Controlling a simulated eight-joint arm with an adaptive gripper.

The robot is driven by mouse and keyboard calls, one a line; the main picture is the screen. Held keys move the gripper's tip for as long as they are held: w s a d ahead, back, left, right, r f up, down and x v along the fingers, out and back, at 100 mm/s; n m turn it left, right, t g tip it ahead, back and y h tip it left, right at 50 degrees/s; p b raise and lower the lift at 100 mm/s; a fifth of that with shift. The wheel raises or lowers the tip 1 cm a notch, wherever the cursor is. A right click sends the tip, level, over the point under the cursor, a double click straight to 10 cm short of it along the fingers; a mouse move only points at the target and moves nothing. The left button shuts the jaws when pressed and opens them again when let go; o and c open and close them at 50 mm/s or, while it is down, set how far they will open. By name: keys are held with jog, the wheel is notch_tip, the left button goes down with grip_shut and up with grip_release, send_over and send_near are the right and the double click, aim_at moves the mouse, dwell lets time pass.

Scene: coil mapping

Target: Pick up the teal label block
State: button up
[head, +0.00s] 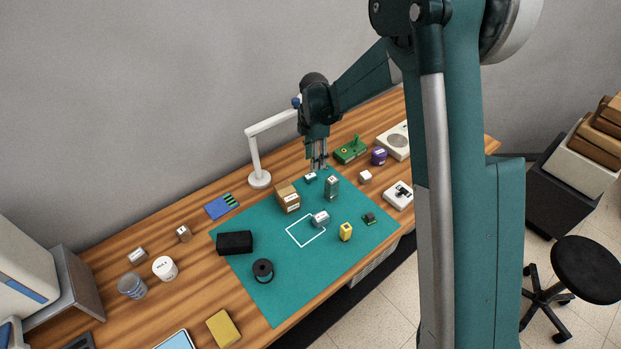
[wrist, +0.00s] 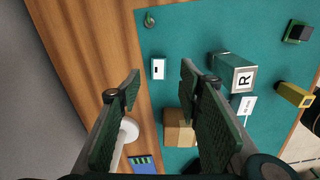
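The small teal block with a white label on top (head: 310,177) lies on the teal mat near its back edge. In the wrist view its white label with a dark mark (wrist: 158,69) shows in the gap between the fingertips. My gripper (head: 319,166) points down close beside and above it in the head view. Its two fingers (wrist: 160,71) are wide apart and nothing is held between them. The height left between fingertips and block is hard to tell. A taller green-teal block marked R (wrist: 231,75) stands nearby; it also shows in the head view (head: 332,188).
A cardboard box (head: 287,198), a silver labelled part (head: 320,219) and a yellow block (head: 346,232) stand on the mat (head: 275,297). A white lamp (head: 260,180) stands left of my gripper. A green board (head: 350,150) and purple item (head: 379,156) lie right.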

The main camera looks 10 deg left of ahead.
aim_at(313, 175)
jog(key=shift+f, duration=0.1)
jog(key=shift+f, duration=1.15)
jog(key=shift+f, duration=0.1)
jog(key=shift+w+f, duration=0.15)
jog(key=shift+f, duration=2.4)
jog(key=c, duration=0.8)
